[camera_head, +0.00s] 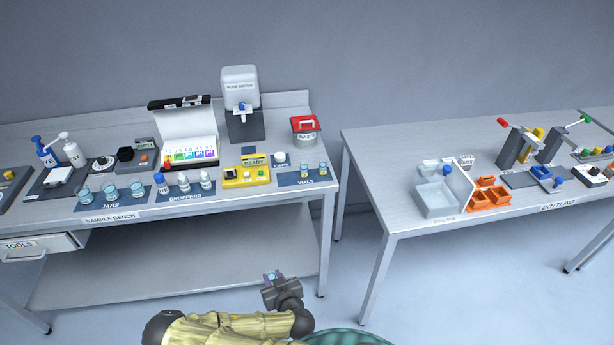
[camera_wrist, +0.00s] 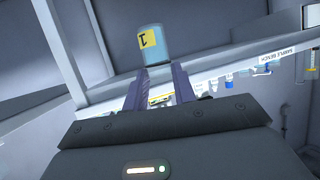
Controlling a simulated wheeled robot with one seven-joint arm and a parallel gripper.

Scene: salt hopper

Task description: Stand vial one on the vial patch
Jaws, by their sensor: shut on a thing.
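My gripper (camera_head: 273,281) is in front of the sample bench, below the level of its top, at the lower middle of the head view. In the wrist view, my gripper (camera_wrist: 158,72) is shut on vial one (camera_wrist: 158,52), a pale blue vial with a yellow label marked 1. It sticks out beyond the fingertips. It also shows small in the head view (camera_head: 269,274). The vial patch (camera_head: 287,181) is a dark blue mat marked VIALS at the bench's right front. Two other vials, one (camera_head: 305,172) left of the other (camera_head: 323,170), stand on its right part.
Left of the patch are a yellow device (camera_head: 234,178) with a READY sign, droppers (camera_head: 183,184) and jars (camera_head: 110,193). A red-lidded waste bin (camera_head: 304,130) stands behind it. A floor gap separates the sample bench (camera_head: 130,212) from the bottling bench (camera_head: 450,222).

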